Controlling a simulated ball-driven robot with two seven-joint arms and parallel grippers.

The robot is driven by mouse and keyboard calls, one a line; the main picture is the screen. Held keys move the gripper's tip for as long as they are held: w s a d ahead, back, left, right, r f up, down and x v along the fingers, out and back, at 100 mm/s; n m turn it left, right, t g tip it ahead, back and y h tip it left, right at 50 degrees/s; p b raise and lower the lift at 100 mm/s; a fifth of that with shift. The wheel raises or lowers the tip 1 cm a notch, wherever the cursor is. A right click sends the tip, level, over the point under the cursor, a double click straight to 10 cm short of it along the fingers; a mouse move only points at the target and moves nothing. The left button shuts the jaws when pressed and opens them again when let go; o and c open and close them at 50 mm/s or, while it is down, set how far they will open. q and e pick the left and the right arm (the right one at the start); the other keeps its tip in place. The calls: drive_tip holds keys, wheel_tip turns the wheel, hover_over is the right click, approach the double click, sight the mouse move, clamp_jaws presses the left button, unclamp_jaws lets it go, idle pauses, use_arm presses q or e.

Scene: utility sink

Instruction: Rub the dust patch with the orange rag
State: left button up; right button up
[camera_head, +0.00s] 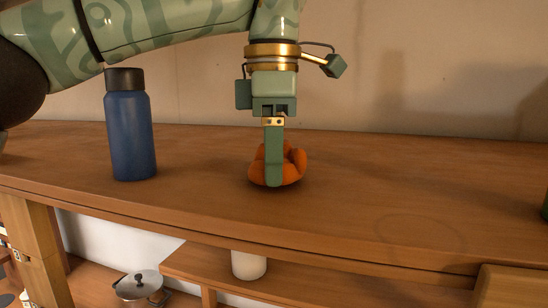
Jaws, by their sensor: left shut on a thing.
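The crumpled orange rag (292,166) is on the wooden counter near the middle of the view. My left gripper (273,178) points straight down from above and is shut on the rag. Its near finger covers the middle of the rag, and the far finger is hidden. A faint round patch (419,232) shows on the counter to the right, near the front edge; it may be the dust patch, but it is too faint to be sure. My right gripper is not in view.
A blue bottle (132,133) with a dark cap stands upright to the left of the rag. The counter (390,180) is clear right of the rag. A dark green thing is cut off at the right edge. Below are a lidded pot (140,286) and a white cylinder (248,265).

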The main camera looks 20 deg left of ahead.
use_arm(q)
wheel_tip(320, 180, up, 4)
drive_tip(key=shift+a+r, duration=0.1)
drive_tip(key=shift+a, duration=0.05)
drive_tip(key=shift+r, duration=0.7)
drive_tip(key=shift+r, duration=1.5)
